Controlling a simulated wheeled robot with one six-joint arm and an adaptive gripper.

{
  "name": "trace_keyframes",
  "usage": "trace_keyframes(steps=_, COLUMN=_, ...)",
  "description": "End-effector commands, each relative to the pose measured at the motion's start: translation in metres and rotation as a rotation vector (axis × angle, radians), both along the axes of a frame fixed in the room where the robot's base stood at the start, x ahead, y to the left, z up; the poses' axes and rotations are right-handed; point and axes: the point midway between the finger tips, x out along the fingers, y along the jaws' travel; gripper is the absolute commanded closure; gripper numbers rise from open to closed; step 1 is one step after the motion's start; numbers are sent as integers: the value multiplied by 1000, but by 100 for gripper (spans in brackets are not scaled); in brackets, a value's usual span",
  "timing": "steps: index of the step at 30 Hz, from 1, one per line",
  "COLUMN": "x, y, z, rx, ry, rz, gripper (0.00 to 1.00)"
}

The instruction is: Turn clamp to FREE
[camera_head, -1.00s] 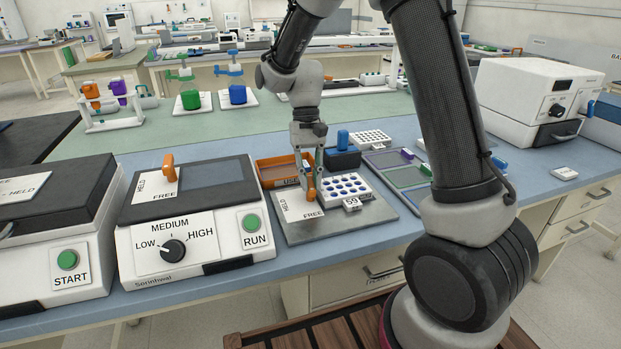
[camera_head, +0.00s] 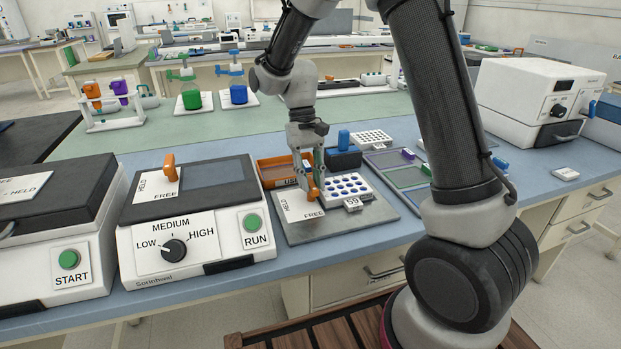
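The orange clamp lever (camera_head: 313,192) stands on a white label plate (camera_head: 296,206) marked HELD at its left and FREE at its front right. The plate lies on a grey board (camera_head: 345,222) on the blue bench. My gripper (camera_head: 309,182) points down from above, with its fingers on either side of the lever. It appears shut on the lever, though the contact is small and partly hidden by the fingers. The lever's lower end is near the FREE word.
A white rack with blue-topped wells (camera_head: 347,187) sits close right of the gripper, with a small numbered tag (camera_head: 353,204). An orange tray (camera_head: 277,171) and a dark block with a blue handle (camera_head: 343,157) are behind. The Sorinhwal machine (camera_head: 190,220) with its own orange lever (camera_head: 170,167) stands left.

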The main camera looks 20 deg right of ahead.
Motion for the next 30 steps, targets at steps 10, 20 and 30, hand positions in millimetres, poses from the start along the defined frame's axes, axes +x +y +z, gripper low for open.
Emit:
trace_keyframes(steps=10, x=0, y=0, z=0, rx=0, ry=1, rz=-2, gripper=62)
trace_keyframes(steps=20, x=20, y=1, z=47, rx=2, ry=-3, rz=-3, gripper=62)
trace_keyframes(steps=30, x=43, y=1, z=103, rx=1, ry=-1, rz=-1, gripper=62)
